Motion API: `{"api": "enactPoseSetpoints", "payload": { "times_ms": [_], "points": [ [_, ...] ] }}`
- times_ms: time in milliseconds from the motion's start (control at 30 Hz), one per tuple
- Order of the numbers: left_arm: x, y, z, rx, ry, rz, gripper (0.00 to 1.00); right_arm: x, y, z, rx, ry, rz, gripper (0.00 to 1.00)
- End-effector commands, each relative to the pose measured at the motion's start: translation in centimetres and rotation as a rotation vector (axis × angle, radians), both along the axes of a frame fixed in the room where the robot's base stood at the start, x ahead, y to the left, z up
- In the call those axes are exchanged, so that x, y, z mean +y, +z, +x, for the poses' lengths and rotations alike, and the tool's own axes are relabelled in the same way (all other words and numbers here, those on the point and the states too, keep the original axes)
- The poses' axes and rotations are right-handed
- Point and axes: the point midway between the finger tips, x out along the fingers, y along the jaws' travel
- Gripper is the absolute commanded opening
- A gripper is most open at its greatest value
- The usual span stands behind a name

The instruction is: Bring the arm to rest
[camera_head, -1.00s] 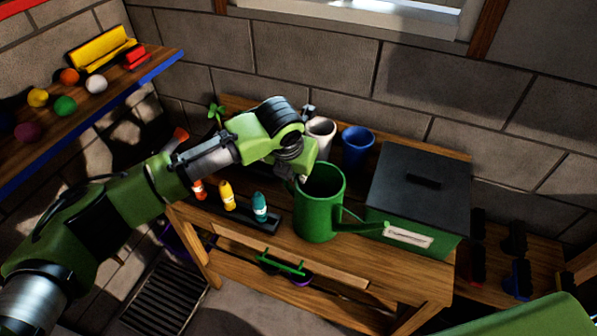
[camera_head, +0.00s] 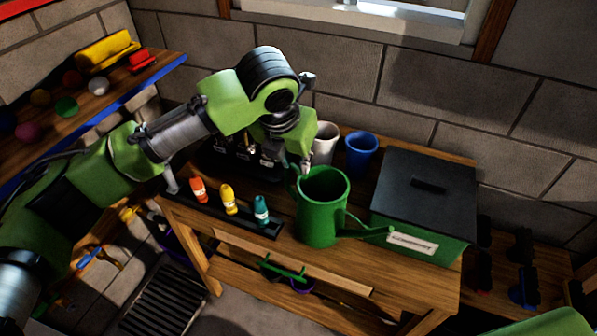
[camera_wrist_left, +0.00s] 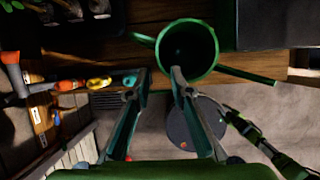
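My left arm (camera_head: 165,135) comes in from the left and reaches over the wooden workbench (camera_head: 330,265), its wrist raised above the bench top. My left gripper (camera_wrist_left: 159,76) shows in the left wrist view with its two fingers apart and nothing between them. In the head view the gripper is mostly hidden behind the wrist. The green watering can (camera_head: 322,220) stands upright on the bench, just below the gripper; it also shows in the left wrist view (camera_wrist_left: 212,50), beyond the fingertips. My right gripper is not in view.
A green box with a dark lid (camera_head: 425,190) stands right of the can. A white cup (camera_head: 325,145) and a blue cup (camera_head: 361,150) are behind it. Several small bottles (camera_head: 229,198) stand in a black tray to its left. A shelf (camera_head: 140,75) with balls is at upper left.

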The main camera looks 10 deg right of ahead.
Motion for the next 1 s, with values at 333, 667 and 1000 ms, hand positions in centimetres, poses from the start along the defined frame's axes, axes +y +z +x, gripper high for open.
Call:
{"api": "enactPoseSetpoints", "payload": {
  "times_ms": [333, 667, 1000],
  "points": [
    [0.4, 1.7, -0.6, 0.001, 0.000, 0.001, 0.21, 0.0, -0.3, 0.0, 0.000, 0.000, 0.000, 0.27],
    [0.4, 1.6, -0.6, 0.001, 0.000, 0.000, 0.21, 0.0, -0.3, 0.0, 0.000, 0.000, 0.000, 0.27],
    [-1.4, -2.8, -4.1, 0.155, 0.280, -0.239, 0.21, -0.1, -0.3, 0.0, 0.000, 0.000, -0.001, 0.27]
  ]
}}
